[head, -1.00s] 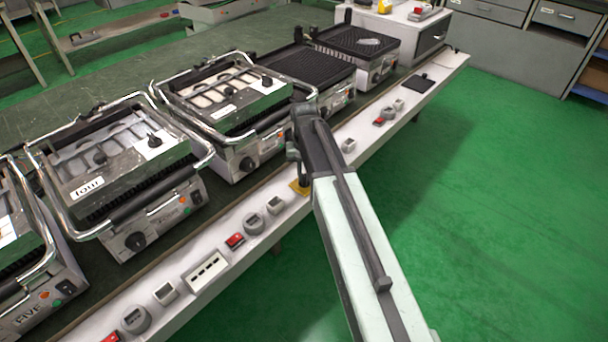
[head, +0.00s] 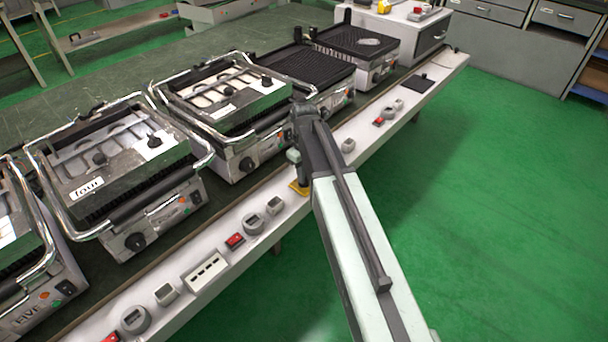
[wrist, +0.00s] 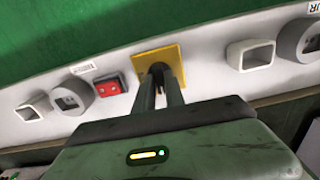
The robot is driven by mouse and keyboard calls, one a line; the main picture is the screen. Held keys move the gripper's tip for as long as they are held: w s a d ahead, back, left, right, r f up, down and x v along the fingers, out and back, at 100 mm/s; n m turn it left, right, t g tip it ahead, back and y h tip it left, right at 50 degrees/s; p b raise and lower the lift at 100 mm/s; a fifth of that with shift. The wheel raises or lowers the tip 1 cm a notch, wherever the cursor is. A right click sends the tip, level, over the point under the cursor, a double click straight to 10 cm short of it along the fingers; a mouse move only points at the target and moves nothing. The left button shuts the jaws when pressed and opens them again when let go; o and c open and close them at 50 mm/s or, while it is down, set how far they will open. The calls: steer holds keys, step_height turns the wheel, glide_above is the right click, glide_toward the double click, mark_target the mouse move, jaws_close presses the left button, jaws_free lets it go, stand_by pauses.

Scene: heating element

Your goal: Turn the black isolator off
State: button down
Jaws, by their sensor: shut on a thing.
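The black isolator (wrist: 158,68) sits on a yellow square plate (wrist: 174,57) on the white panel. My gripper (wrist: 160,76) has both fingers reaching onto it, close together and shut on its knob. The fingers hide most of the knob, so its on or off position cannot be read. In the head view the yellow plate (head: 297,188) shows just left of my forearm, and my gripper mostly covers the isolator.
A red switch (wrist: 110,85) and a round grey socket (wrist: 70,97) sit left of the plate in the wrist view. A square grey socket (wrist: 250,55) is to the right. Contact grills (head: 110,165) stand behind the panel. Green floor (head: 500,200) is free at right.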

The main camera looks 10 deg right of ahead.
steer(key=shift+n, duration=0.3)
steer(key=c, duration=1.4)
jaws_free()
steer(key=shift+r, duration=0.15)
step_height(320, 180, up, 8)
steer(key=p, duration=0.8)
steer(key=shift+f, duration=0.25)
